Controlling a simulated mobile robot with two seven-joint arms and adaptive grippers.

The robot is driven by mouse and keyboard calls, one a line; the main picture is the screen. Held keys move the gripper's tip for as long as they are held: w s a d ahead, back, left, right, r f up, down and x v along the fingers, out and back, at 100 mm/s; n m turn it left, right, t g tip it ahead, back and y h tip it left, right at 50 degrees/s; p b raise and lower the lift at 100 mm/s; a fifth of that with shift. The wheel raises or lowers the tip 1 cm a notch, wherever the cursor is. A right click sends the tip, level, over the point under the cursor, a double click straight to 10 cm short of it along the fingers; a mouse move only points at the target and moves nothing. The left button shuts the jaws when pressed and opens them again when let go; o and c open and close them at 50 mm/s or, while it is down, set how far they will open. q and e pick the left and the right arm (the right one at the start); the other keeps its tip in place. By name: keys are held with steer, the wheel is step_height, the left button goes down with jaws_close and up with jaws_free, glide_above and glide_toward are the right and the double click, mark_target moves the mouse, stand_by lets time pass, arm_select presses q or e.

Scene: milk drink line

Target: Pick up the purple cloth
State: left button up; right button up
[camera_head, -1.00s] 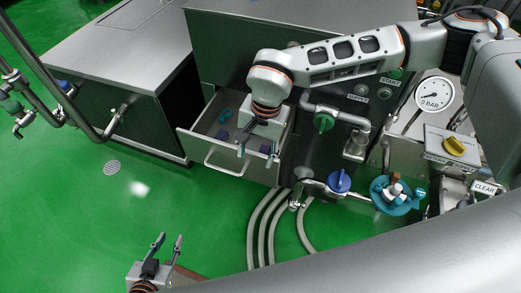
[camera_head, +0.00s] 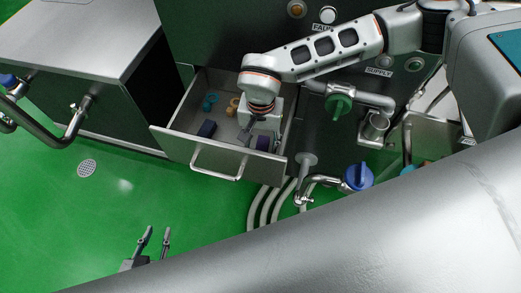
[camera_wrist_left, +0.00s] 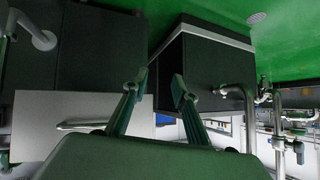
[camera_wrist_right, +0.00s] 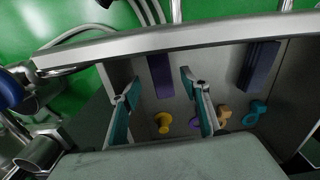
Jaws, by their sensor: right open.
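The purple cloth (camera_wrist_right: 160,76) lies folded in the open drawer, near its front wall. In the head view the cloth (camera_head: 263,142) shows partly beside my right gripper (camera_head: 258,138). A second, bluer folded cloth (camera_wrist_right: 259,67) lies apart from it; in the head view it is the dark blue piece (camera_head: 207,128). In the right wrist view my right gripper (camera_wrist_right: 160,88) is open, with the purple cloth seen between its fingertips and nothing held. My left gripper (camera_head: 155,238) is open and empty over the green floor, and its fingers show apart in the left wrist view (camera_wrist_left: 156,84).
The drawer (camera_head: 178,146) also holds a yellow spool-like part (camera_wrist_right: 163,122), an orange ring part (camera_wrist_right: 222,115) and a teal ring part (camera_wrist_right: 254,112). Its raised front wall and handle (camera_head: 217,172) stand close to my right gripper. Hoses and a blue valve (camera_head: 358,177) are to the right.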

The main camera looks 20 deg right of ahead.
mark_target(261, 147)
step_height(261, 147, down, 4)
steer(key=shift+w+b, duration=0.15)
steer(key=shift+b, duration=0.3)
steer(key=shift+d+f, duration=0.1)
steer(key=shift+f, duration=0.25)
steer(key=shift+w, duration=0.1)
arm_select(q)
steer(key=shift+w+f, duration=0.15)
steer(key=shift+f, duration=0.15)
arm_select(e)
steer(key=c, duration=1.1)
steer(key=shift+r, duration=0.15)
